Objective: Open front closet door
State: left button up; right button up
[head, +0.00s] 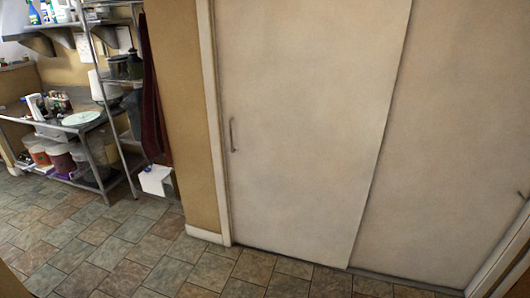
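The closet front has two flat, pale sliding doors. The left door panel (305,120) overlaps in front of the right door panel (450,150). The left panel has a slim vertical handle (232,135) near its left edge, close to the white door frame (213,120). A small dark handle (522,194) shows near the right edge of the right panel. Both panels together cover the opening, and no closet interior shows. Neither of my grippers is in view.
Tiled floor (150,255) in front of the doors is clear. At the left stand a metal table (60,125) with buckets below, a wire shelf rack, a hanging dark red cloth (152,105) and a white box (156,180). A tan wall (183,90) separates them from the closet.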

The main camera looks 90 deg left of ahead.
aim_at(307, 87)
jog(key=u, duration=3.85)
jog(key=i, duration=2.95)
jog(key=u, duration=1.85)
jog(key=i, duration=0.95)
jog(key=z, duration=0.6)
